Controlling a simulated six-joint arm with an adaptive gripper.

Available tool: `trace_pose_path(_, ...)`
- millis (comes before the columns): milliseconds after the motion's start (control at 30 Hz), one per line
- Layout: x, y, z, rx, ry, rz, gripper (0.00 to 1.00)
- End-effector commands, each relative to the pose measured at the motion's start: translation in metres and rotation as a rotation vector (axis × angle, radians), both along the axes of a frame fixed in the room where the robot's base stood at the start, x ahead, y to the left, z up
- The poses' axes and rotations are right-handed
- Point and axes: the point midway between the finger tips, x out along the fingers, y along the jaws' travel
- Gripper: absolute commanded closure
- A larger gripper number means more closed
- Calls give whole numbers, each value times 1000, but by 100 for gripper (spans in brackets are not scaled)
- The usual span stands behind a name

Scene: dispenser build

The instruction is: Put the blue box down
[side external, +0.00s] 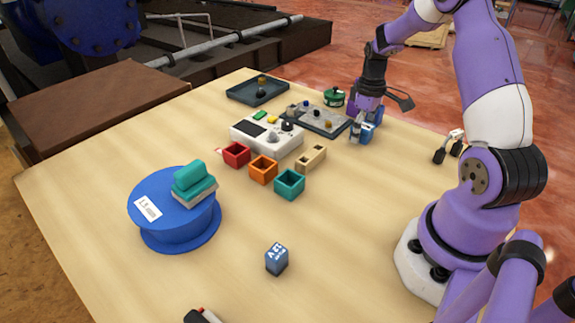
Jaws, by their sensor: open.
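My gripper (362,133) is low over the right part of the table, next to the grey tray's right end. It is open. A small blue box (367,132) is at its fingertips, partly hidden by the fingers. It looks at table level, but I cannot tell whether a finger touches it. A second, darker blue box (276,261) with white lettering on top stands alone on the front of the table, well away from my gripper.
A grey tray (306,121) with small knobs lies left of my gripper, with a green round part (334,97) behind. Red (236,153), orange (263,169) and teal (289,183) open bins, a tan two-hole block (311,158), a white control box (252,138) and a blue spool (172,222) stand further left.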

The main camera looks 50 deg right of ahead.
Motion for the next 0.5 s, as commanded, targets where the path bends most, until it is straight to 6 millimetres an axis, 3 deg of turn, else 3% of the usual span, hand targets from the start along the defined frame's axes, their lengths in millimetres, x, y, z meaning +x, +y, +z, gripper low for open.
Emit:
trace_pose_path(167, 0, -1, 10, -2, -2, 0, 20)
trace_pose_path(500, 1, -1, 84, -5, -5, 0, 20)
